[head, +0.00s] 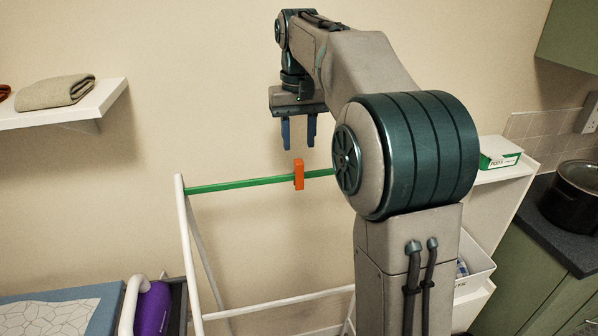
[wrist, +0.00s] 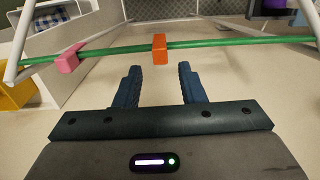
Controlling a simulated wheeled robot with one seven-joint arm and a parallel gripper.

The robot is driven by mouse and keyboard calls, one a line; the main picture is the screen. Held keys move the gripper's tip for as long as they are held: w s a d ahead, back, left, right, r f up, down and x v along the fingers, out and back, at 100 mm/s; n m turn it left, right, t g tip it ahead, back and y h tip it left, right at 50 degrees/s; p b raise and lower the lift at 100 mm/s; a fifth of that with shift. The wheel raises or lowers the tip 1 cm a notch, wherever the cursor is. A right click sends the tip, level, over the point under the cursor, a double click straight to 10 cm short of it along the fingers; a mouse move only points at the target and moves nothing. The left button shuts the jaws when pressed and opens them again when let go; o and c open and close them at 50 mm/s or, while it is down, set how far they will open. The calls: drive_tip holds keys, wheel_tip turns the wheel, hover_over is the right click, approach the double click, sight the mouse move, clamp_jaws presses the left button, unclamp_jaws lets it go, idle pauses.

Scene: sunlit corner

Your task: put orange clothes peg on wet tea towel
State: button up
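The orange clothes peg (head: 299,174) is clipped upright on the green rail (head: 240,184) of a white drying rack. It also shows in the wrist view (wrist: 159,48), with the green rail (wrist: 110,51) running on both sides of it. My gripper (head: 299,148) is open and empty, its blue fingers pointing down just above the peg. In the wrist view my gripper (wrist: 157,68) has its two fingers apart, with the peg beyond and between them. I cannot make out a wet tea towel in either view.
A pink peg (wrist: 68,59) sits on the same rail. A white shelf (head: 70,108) holds a folded beige cloth (head: 56,91). A white shelf unit with a green-and-white box (head: 499,154) and a dark pot (head: 574,190) stand right. An ironing board (head: 60,311) is at lower left.

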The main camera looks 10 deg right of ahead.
sight(299, 161)
wheel_tip(299, 161, down, 5)
drive_tip(key=b, duration=0.3)
drive_tip(key=shift+f+b, duration=0.2)
drive_tip(key=shift+b, duration=0.1)
drive_tip(key=shift+c, duration=0.2)
drive_tip(key=c, duration=0.6)
wheel_tip(299, 161, up, 7)
drive_tip(key=p, duration=0.7)
drive_tip(key=shift+r, duration=0.15)
